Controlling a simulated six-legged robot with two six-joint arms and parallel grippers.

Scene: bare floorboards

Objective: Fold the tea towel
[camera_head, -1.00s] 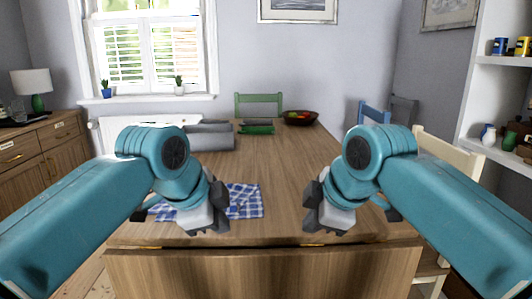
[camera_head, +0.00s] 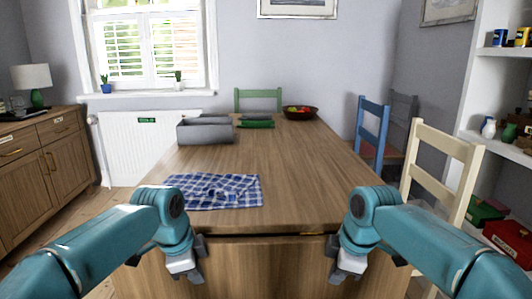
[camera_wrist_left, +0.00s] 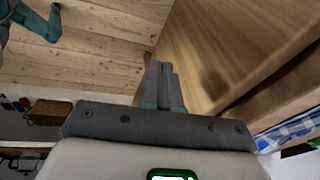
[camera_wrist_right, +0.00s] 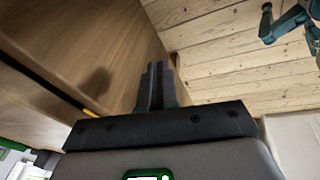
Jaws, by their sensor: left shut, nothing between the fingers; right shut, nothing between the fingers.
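The blue and white checked tea towel (camera_head: 212,190) lies on the near left part of the wooden table (camera_head: 285,170). It looks roughly rectangular, with a somewhat rumpled left side. A strip of it shows at the right edge of the left wrist view (camera_wrist_left: 292,132). My left gripper (camera_head: 190,278) is shut and empty, low in front of the table's near edge and apart from the towel. My right gripper (camera_head: 342,274) is shut and empty, also in front of the near edge. Both pairs of closed fingers show in the left wrist view (camera_wrist_left: 163,85) and right wrist view (camera_wrist_right: 158,85).
A grey bin (camera_head: 205,131), a green item (camera_head: 256,122) and a fruit bowl (camera_head: 300,113) stand toward the table's far end. Chairs, a blue one (camera_head: 371,130) and a cream one (camera_head: 440,165), stand along the right. The table's middle and right are clear.

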